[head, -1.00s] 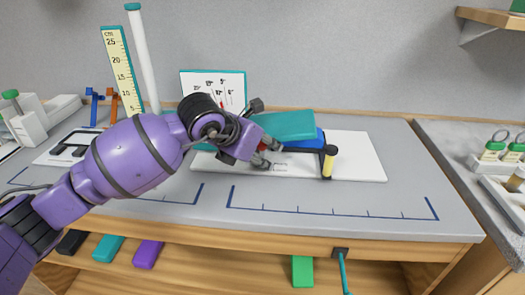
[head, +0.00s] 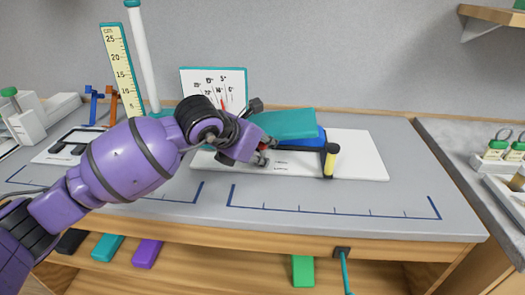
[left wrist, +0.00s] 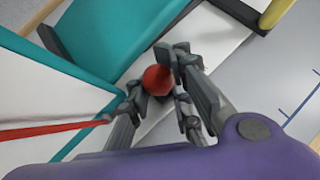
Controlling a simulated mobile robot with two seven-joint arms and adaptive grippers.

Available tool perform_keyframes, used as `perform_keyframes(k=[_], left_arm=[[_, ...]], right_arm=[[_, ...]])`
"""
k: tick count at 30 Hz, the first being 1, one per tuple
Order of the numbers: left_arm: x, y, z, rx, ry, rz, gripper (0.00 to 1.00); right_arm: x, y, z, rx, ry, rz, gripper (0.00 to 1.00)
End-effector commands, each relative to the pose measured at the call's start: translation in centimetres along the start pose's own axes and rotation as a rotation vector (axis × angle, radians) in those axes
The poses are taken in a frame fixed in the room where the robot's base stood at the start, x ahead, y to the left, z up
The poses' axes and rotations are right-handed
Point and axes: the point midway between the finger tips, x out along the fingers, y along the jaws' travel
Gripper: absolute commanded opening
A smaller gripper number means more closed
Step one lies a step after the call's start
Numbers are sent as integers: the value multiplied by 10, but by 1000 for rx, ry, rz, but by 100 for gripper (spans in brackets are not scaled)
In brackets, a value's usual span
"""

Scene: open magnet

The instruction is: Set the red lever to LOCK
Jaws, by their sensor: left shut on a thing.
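The red lever shows as a round red knob (left wrist: 157,79) between the fingers of my left gripper in the left wrist view. In the head view only a small bit of red (head: 262,147) shows at the fingertips. My left gripper (head: 266,152) is shut on the knob, at the left front of the teal-and-blue device (head: 284,124). The device stands on a white base plate (head: 360,160). Small dark labels (head: 280,162) are printed on the plate just right of the gripper; they are too small to read. The lever's shaft is hidden. My right gripper is out of view.
A yellow-handled black crank (head: 331,160) projects at the device's right front. A white dial board (head: 232,82) with a red needle stands behind my left arm. A ruler (head: 121,70) and white post (head: 144,60) stand at the back left. The front bench top is clear.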

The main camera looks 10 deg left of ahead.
Motion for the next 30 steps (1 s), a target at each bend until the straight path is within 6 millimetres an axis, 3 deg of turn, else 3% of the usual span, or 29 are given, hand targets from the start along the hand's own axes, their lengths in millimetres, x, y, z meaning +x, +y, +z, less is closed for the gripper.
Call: perform_keyframes(k=[4, 12, 13, 17, 26, 30], left_arm=[[2, -6, -6, 25, -54, 15, 0], [-1, -7, -3, 28, -62, 18, 0], [-1, -7, -3, 28, -62, 18, 17], [-1, -6, -3, 28, -62, 18, 33], [-2, -4, -2, 28, -62, 24, 33], [-13, -3, -3, 28, -62, 25, 33]], right_arm=[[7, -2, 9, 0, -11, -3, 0], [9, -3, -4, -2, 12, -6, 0], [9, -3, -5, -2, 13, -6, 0], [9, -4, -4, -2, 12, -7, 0], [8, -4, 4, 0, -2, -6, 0], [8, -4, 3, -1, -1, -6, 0]])
